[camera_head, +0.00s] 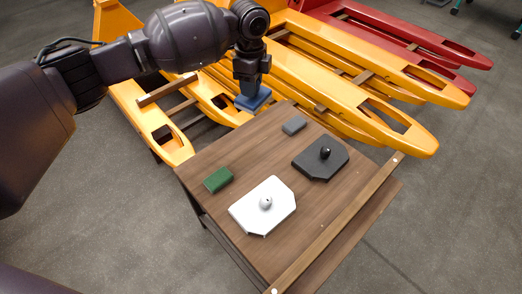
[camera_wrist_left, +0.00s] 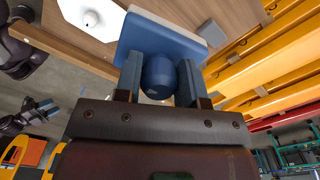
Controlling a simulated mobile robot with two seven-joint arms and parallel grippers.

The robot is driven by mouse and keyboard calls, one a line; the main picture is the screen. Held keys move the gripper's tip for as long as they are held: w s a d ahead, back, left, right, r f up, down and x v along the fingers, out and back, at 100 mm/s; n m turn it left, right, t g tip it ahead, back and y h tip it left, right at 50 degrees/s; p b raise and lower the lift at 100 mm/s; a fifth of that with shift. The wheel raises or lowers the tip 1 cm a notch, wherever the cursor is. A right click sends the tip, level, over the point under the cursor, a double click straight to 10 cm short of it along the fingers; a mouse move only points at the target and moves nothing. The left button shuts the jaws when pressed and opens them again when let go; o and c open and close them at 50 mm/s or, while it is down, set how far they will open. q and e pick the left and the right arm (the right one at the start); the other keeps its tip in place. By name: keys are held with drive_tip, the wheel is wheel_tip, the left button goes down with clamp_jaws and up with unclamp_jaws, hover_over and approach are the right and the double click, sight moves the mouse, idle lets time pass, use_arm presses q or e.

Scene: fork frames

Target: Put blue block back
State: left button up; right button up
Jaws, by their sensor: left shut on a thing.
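My left gripper (camera_head: 250,85) is shut on the round blue knob (camera_wrist_left: 158,78) of a flat blue block (camera_head: 254,99). The block also shows in the wrist view (camera_wrist_left: 160,38), with a finger on each side of its knob. In the head view the block appears at the far left edge of the wooden table (camera_head: 240,158), seemingly held above it; the exact height cannot be told. The gripper's fingertips are mostly hidden in the head view.
On the table are a white plate with a knob (camera_head: 250,217), a black plate with a knob (camera_head: 313,168), a green block (camera_head: 218,179) and a grey block (camera_head: 294,125). A wooden rail (camera_head: 338,223) runs along the right side. Yellow frames (camera_head: 350,105) stand behind.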

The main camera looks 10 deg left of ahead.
use_arm(q)
drive_tip(key=w+f, duration=0.1)
drive_tip(key=f, duration=0.1)
drive_tip(key=w+f+m+b, duration=0.1)
drive_tip(key=f, duration=0.1)
drive_tip(key=w+f+m+b, duration=0.1)
drive_tip(key=f, duration=0.1)
drive_tip(key=shift+w+d, duration=0.1)
drive_tip(key=shift+d, duration=0.05)
drive_tip(key=shift+w+f+m, duration=0.15)
drive_tip(key=shift+w+m, duration=0.05)
drive_tip(key=shift+m, duration=0.2)
drive_tip(key=shift+w, duration=0.15)
use_arm(e)
drive_tip(key=f, duration=0.1)
drive_tip(key=s+f, duration=0.1)
drive_tip(key=f, duration=0.1)
drive_tip(key=shift+a+f+g, duration=0.1)
drive_tip(key=shift+f+g, duration=0.15)
drive_tip(key=shift+g, duration=0.15)
use_arm(q)
drive_tip(key=shift+r, duration=0.25)
drive_tip(key=shift+f, duration=0.1)
wheel_tip(320, 180, down, 18)
drive_tip(key=b, duration=0.6)
drive_tip(key=shift+f, duration=0.8)
use_arm(e)
drive_tip(key=shift+w+a+f+t, duration=0.15)
drive_tip(key=shift+w+f+t, duration=0.3)
drive_tip(key=shift+t, duration=0.35)
